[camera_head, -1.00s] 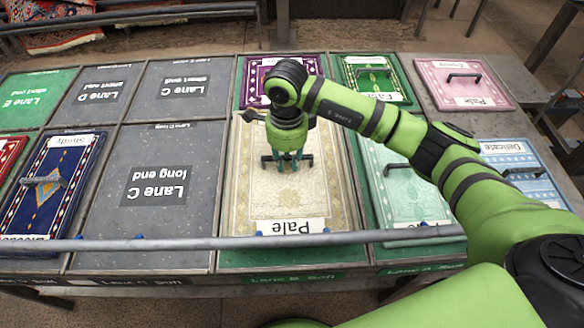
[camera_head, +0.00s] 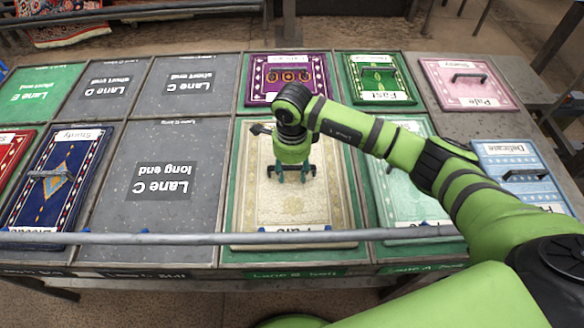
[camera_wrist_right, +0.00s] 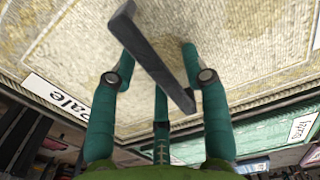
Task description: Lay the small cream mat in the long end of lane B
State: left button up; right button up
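The cream mat (camera_head: 322,205), with a label along its near edge, lies in the long end of lane B. A beige border shows along its right side; I cannot tell whether another mat lies under it. A dark bar handle (camera_wrist_right: 150,62) stands on the mat. My right gripper (camera_head: 292,180) is directly over the handle. In the right wrist view the fingers (camera_wrist_right: 157,55) are spread, with the handle slanting between them and no clear grip on it. In the head view the arm hides the middle of the handle. My left gripper is not in view.
A purple mat (camera_head: 288,76) fills lane B's short end. A light green mat (camera_head: 402,195) lies to the right, and the bare lane C long end (camera_head: 150,145) to the left. A grey rail (camera_head: 200,239) crosses the near side. A pink mat (camera_head: 470,70) lies back right.

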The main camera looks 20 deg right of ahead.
aim_at(292, 169)
jog(key=shift+r, duration=0.55)
notch_tip(292, 169, up, 11)
jog(key=b, duration=0.2)
jog(key=shift+b, duration=0.4)
jog(key=shift+r, duration=0.2)
dwell(0.5)
